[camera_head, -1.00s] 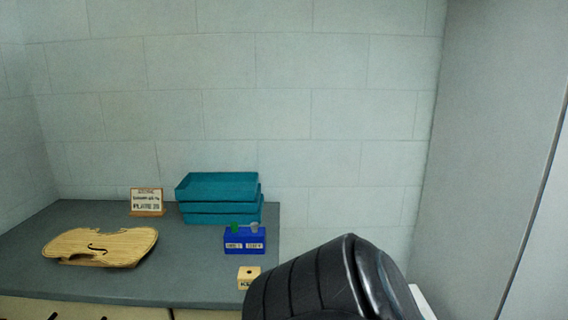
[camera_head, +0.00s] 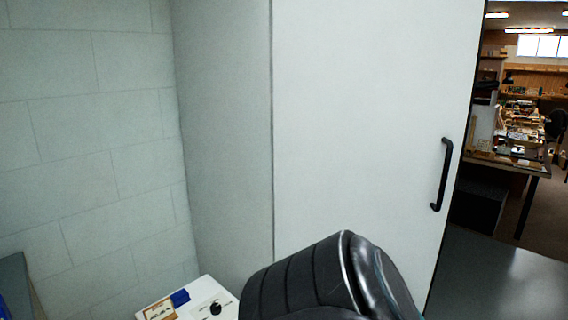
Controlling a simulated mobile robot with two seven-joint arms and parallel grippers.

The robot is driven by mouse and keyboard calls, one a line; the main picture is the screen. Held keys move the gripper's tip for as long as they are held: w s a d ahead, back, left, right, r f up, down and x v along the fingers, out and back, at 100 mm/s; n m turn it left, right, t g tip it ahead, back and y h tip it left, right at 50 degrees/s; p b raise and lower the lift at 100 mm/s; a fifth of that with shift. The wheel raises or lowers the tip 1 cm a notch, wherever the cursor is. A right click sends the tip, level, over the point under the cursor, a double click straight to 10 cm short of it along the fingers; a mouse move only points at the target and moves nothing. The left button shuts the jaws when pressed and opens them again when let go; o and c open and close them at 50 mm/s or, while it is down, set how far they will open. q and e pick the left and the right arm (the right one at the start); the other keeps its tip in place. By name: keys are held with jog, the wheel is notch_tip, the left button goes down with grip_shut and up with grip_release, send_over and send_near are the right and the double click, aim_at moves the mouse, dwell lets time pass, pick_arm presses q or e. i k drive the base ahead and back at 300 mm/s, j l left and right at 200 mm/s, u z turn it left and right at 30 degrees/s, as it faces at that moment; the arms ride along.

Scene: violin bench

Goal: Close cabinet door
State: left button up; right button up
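The cabinet is tall and pale grey. Its white door (camera_head: 360,110) fills the middle and right of the head view, with a black bar handle (camera_head: 442,175) near its right edge. The door looks flush along its left edge beside the cabinet's side wall (camera_head: 222,130); I cannot tell whether it is fully closed. A black, ribbed part of my own arm stands in front of the lower part of the door. Neither gripper shows in the head view.
A white surface (camera_head: 205,290) with small items, one of them blue (camera_head: 180,298), is low at the left of the cabinet. A grey bench corner (camera_head: 14,275) is at the far left. Right of the door, a room with cluttered worktables (camera_head: 515,150) shows.

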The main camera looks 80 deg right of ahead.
aim_at(373, 101)
jog(key=z, duration=3.05)
